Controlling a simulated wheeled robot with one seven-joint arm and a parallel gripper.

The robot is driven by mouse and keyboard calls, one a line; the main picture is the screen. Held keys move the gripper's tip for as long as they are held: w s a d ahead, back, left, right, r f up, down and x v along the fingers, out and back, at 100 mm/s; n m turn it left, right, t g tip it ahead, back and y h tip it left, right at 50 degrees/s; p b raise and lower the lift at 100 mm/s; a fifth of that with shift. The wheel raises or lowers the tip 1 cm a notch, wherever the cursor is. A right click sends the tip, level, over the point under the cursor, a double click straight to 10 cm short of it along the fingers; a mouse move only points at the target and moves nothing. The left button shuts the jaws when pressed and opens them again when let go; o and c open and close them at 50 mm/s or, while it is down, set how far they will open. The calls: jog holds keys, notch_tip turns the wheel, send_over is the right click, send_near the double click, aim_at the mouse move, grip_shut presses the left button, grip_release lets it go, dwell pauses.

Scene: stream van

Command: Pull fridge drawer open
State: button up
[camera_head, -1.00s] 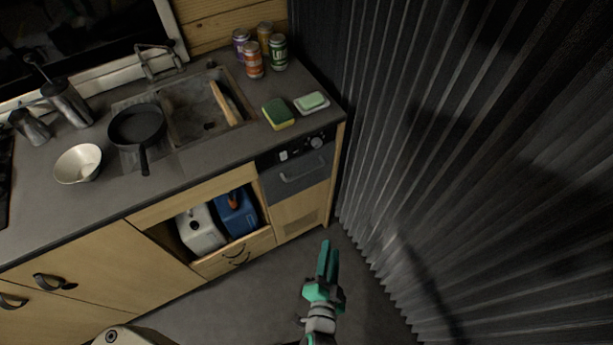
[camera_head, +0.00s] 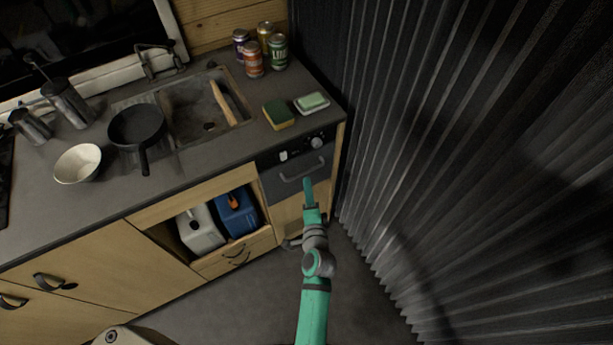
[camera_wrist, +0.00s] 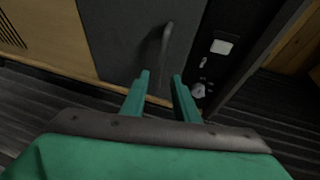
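The fridge drawer (camera_head: 280,187) is a dark grey front below the control panel at the counter's right end. Its bar handle (camera_head: 303,172) runs across the upper part of the front, and the drawer looks shut. In the wrist view the drawer front (camera_wrist: 125,35) appears turned sideways, with the handle (camera_wrist: 166,45) just beyond my fingertips. My gripper (camera_head: 308,182) is in front of the drawer, overlapping its lower right part in the head view. The handle looks not gripped.
The control panel (camera_head: 303,148) with knobs sits directly above the drawer. A corrugated dark wall (camera_head: 420,150) stands close on the right. An open compartment (camera_head: 168,236) with a white and a blue canister is to the left. The counter (camera_head: 210,155) holds a pan, bowl, sponge and cans.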

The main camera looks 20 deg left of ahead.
jog(key=x, duration=0.6)
grip_shut()
